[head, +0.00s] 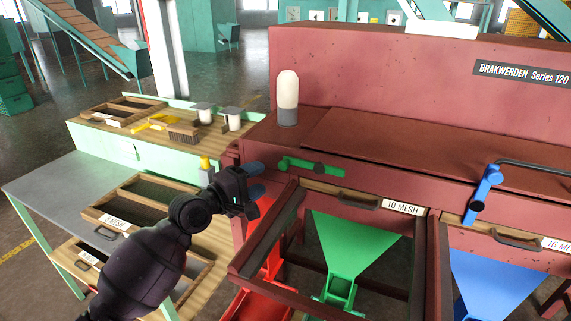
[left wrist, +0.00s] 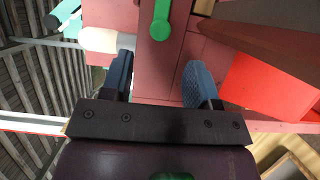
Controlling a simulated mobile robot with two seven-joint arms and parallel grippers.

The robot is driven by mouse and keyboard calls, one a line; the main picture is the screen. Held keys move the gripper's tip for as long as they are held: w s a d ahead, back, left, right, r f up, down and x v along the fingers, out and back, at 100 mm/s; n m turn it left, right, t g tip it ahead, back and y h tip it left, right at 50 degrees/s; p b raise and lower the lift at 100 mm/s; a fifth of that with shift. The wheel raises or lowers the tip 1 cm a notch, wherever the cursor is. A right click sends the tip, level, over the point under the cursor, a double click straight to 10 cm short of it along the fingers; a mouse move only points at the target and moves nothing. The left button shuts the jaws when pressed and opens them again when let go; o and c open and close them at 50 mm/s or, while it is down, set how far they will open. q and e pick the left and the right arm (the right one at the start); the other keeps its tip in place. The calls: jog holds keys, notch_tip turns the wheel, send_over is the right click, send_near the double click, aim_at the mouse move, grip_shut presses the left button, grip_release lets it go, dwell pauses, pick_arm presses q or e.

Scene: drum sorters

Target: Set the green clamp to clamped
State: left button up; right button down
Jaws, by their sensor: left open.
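The green clamp (head: 312,167) is a lever on the dark red machine front, above and left of the 10 MESH drawer (head: 365,202). Its handle lies nearly level along the front, with a rounded end to the left. In the left wrist view the green clamp (left wrist: 161,20) shows at the top, beyond the gap between my fingers. My left gripper (head: 256,200) is open and empty, left of and below the clamp, apart from it. In the left wrist view my left gripper (left wrist: 160,80) has its blue fingers spread. My right gripper is not in view.
A blue clamp (head: 484,192) stands steeply at the 16 MESH drawer. A white-topped lamp (head: 288,98) stands on the machine's left end. Green (head: 345,245) and blue chutes hang below. A workbench with trays (head: 130,220) is at left.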

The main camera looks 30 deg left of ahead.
aim_at(281, 167)
pick_arm(q)
jog(key=x, duration=0.8)
jog(key=shift+w+d, duration=0.15)
jog(key=shift+w, duration=0.2)
grip_shut()
